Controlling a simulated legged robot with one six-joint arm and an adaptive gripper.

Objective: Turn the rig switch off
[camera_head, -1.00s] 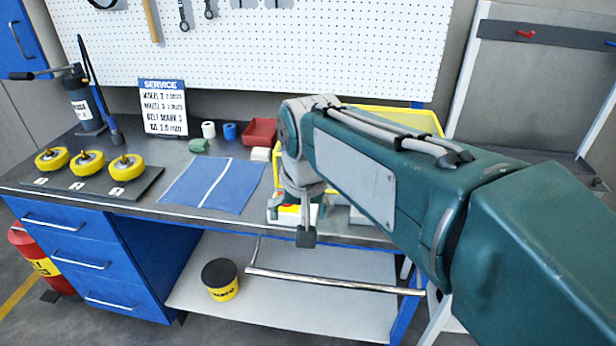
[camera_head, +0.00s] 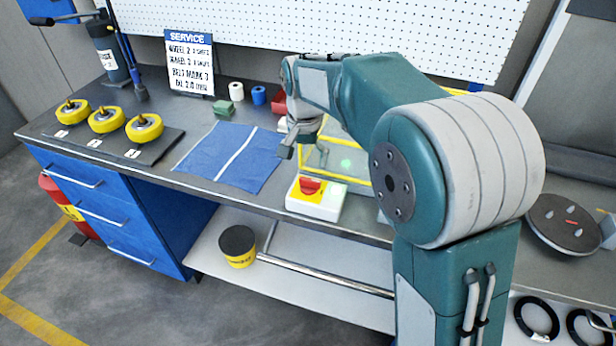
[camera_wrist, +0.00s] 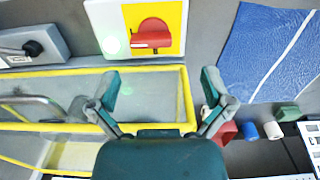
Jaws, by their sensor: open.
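The rig switch is a red knob (camera_head: 311,186) on a yellow plate, on a white box (camera_head: 327,208) at the bench's front edge. My gripper (camera_head: 292,147) is open and empty, above and behind the box in the head view. In the wrist view its two fingers (camera_wrist: 162,95) are spread over the yellow-framed clear guard, apart from the knob.
The yellow-framed guard (camera_wrist: 183,98) stands right beside the switch box. A blue cloth (camera_head: 228,155) lies left of it. Yellow wheels (camera_head: 106,119), a service sign (camera_head: 189,64) and small items sit farther left and back. A yellow-black tub (camera_head: 238,246) stands on the lower shelf.

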